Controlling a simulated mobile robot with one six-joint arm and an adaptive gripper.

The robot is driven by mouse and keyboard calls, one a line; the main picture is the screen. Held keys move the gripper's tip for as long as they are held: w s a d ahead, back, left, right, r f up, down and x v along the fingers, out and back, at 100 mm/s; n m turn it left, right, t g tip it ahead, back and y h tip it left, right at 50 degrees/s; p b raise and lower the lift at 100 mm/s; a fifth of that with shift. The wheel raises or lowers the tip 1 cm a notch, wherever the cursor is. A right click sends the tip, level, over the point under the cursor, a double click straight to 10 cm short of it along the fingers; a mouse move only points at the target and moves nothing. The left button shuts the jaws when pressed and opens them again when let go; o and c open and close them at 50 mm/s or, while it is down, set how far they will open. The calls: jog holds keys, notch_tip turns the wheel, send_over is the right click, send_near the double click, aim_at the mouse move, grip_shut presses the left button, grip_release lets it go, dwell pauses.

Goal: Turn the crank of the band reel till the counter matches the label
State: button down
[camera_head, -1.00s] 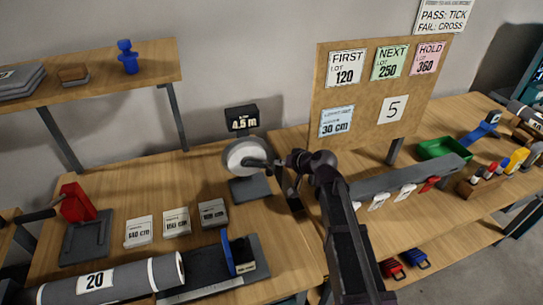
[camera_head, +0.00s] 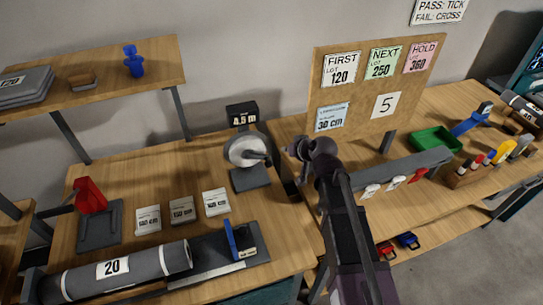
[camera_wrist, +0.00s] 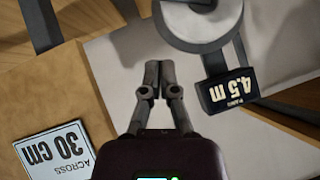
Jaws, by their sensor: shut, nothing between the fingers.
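The band reel (camera_head: 240,151) is a pale round disc on a dark stand at the bench's back right corner, with its dark crank (camera_head: 264,157) pointing right. A dark box (camera_head: 242,114) above it reads 4.5 m; it also shows in the wrist view (camera_wrist: 228,90), upside down. Part of the reel (camera_wrist: 200,18) is at the top of the wrist view. My gripper (camera_head: 291,151) is right of the crank, apart from it. In the wrist view my gripper (camera_wrist: 162,78) is shut and empty. I cannot tell which sign is the label to match.
A pinboard (camera_head: 350,140) with lot cards stands behind my arm. A card (camera_wrist: 52,150) reading 30 cm shows in the wrist view. A green tray (camera_head: 437,140) is right.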

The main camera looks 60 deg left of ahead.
jog(key=b, duration=0.7)
send_over(264, 158)
jog(key=w+d, duration=0.2)
jog(key=d, duration=0.1)
notch_tip(264, 158, down, 7)
jog(key=shift+s+a+f+b, duration=0.1)
jog(key=shift+s+f+b, duration=0.15)
jog(key=shift+f+b, duration=0.55)
jog(key=shift+s+a+f+b, duration=0.1)
jog(key=shift+s+f+b, duration=0.15)
jog(key=shift+f+b, duration=0.5)
jog(key=shift+s+f, duration=0.15)
jog(key=shift+s, duration=0.2)
